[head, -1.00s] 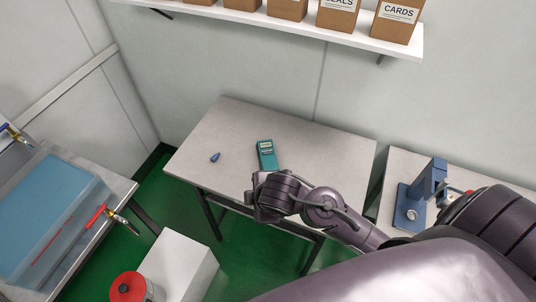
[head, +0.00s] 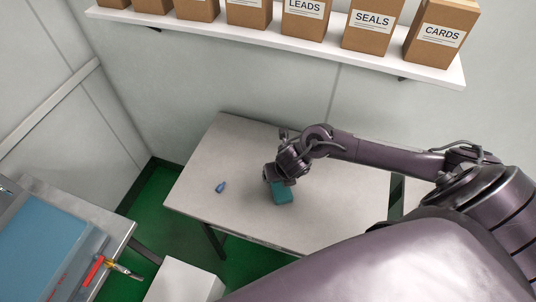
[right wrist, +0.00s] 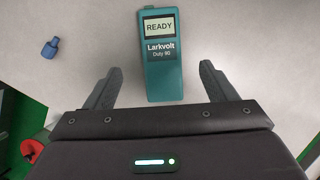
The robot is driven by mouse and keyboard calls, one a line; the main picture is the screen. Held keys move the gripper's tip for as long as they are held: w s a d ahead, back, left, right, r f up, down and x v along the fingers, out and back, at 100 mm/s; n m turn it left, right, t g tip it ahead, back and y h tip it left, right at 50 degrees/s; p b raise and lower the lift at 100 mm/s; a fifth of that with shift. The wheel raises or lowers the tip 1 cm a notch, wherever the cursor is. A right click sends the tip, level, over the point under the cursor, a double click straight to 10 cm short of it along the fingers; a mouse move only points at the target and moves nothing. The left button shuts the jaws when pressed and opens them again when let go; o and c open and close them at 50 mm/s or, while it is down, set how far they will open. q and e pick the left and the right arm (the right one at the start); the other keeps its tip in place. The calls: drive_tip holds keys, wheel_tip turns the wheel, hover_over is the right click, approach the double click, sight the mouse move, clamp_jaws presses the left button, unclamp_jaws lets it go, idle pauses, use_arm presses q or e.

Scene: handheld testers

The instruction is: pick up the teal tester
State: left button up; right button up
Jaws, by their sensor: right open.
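The teal tester (right wrist: 163,72) lies face up on the grey table, its screen reading READY above the label "Larkvolt Duty 90". In the right wrist view it is between and ahead of the two fingers of my right gripper (right wrist: 158,88), which is open with a gap on each side of the tester. In the head view the lower part of the tester (head: 283,196) shows below my right gripper (head: 279,182), which covers its upper part. I cannot tell the height of the fingers above the table. My left gripper is in neither view.
A small blue cap-like piece (head: 221,187) lies on the grey table (head: 240,140), left of the tester; it also shows in the right wrist view (right wrist: 50,47). A shelf (head: 330,53) with labelled boxes is on the wall behind. A bench with a blue mat (head: 45,245) stands at left.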

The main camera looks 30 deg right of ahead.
sight(280, 182)
drive_tip(key=shift+d+f, duration=0.1)
drive_tip(key=shift+f, duration=0.2)
wheel_tip(280, 182, down, 3)
drive_tip(key=shift+d, duration=0.1)
drive_tip(key=x, duration=0.2)
drive_tip(key=shift+w+f, duration=0.25)
drive_tip(key=shift+f, duration=0.05)
drive_tip(key=shift+w+f, duration=0.1)
drive_tip(key=shift+f, duration=0.2)
drive_tip(key=c, duration=1.2)
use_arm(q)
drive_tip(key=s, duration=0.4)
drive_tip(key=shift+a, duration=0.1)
use_arm(e)
drive_tip(key=shift+o, duration=0.2)
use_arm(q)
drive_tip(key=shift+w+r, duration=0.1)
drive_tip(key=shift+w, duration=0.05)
